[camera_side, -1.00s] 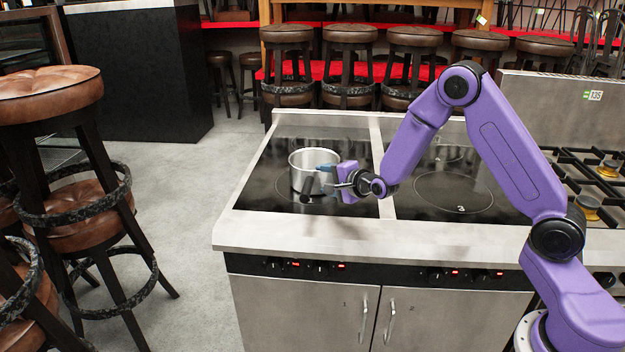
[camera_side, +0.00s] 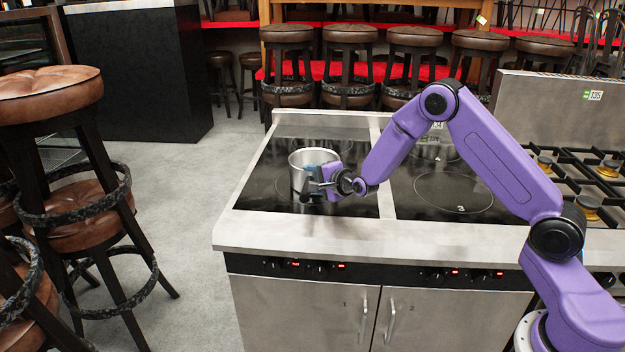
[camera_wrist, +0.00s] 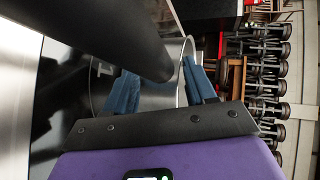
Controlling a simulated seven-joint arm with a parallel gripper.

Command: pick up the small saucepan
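The small saucepan (camera_side: 300,165) is a shiny metal pot standing upright on the left black glass hob. My gripper (camera_side: 315,180) is at its right front side and hides part of its wall. In the wrist view, the gripper (camera_wrist: 161,88) is open, with blue fingers apart. The pan wall (camera_wrist: 155,97) shows between and behind the fingers. A thick dark handle (camera_wrist: 115,40) runs from the pan toward the camera, close to the fingers. Whether a finger touches the pan or handle I cannot tell.
The hob (camera_side: 262,190) is bare around the pan. A second glass hob (camera_side: 415,200) lies to the right, with gas burners (camera_side: 588,205) beyond. The steel counter edge (camera_side: 360,235) is in front. Bar stools (camera_side: 350,60) stand behind, and a stool (camera_side: 60,90) stands left.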

